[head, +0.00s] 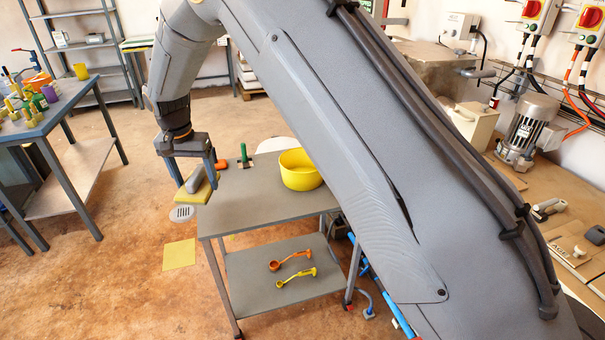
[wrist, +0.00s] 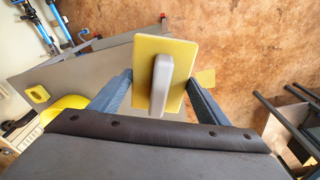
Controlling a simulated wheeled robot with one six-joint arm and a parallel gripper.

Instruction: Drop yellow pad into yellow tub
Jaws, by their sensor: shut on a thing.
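The yellow pad (head: 206,193) is a flat yellow rectangle with a grey handle on top. My gripper (head: 197,168) is shut on it and holds it at the left end of the grey table. In the wrist view the pad (wrist: 178,62) sits between my two fingers (wrist: 160,92), with its light grey handle facing the camera. The yellow tub (head: 300,172) is a round open bowl on the tabletop, to the right of the gripper and apart from the pad. Part of the tub (wrist: 66,104) shows at the left in the wrist view, partly hidden by my gripper body.
The grey table (head: 250,205) also bears a green-handled item (head: 244,157) and an orange item (head: 221,164) near its back. Two scoops (head: 292,262) lie on its lower shelf. A yellow square (head: 179,254) lies on the floor. A cluttered table (head: 60,110) stands at left.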

